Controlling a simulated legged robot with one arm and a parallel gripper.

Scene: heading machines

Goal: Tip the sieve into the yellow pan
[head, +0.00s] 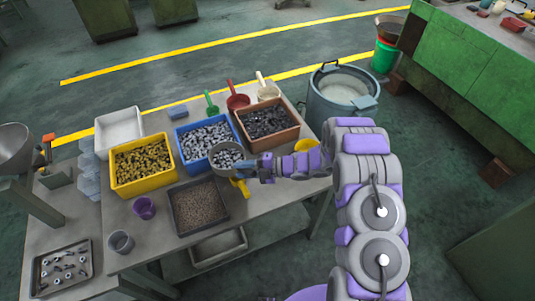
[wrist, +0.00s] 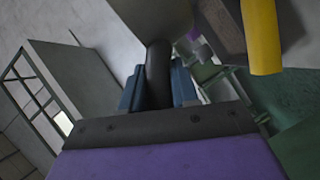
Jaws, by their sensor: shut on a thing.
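My gripper (head: 246,170) is shut on the dark handle of the sieve (head: 227,172). The sieve is a round grey bowl with grey metal pieces in it, held over the front edge of the blue bin. In the wrist view the blue fingers (wrist: 158,92) close on both sides of the dark handle (wrist: 158,70), and part of the sieve's grey bowl (wrist: 150,15) shows above it. A yellow rectangular container (head: 153,188), with yellow and dark pieces in it, stands to the left. A yellow round thing (head: 308,146) is partly hidden behind my arm; I cannot tell whether it is a pan.
The blue bin (head: 180,147) and brown bin (head: 278,143) hold metal parts. A dark tray (head: 180,229) of brown grains lies in front. A yellow handle (head: 241,187) lies by the sieve. A white bin (head: 119,113), purple cup (head: 144,208) and grey cup (head: 121,242) stand left.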

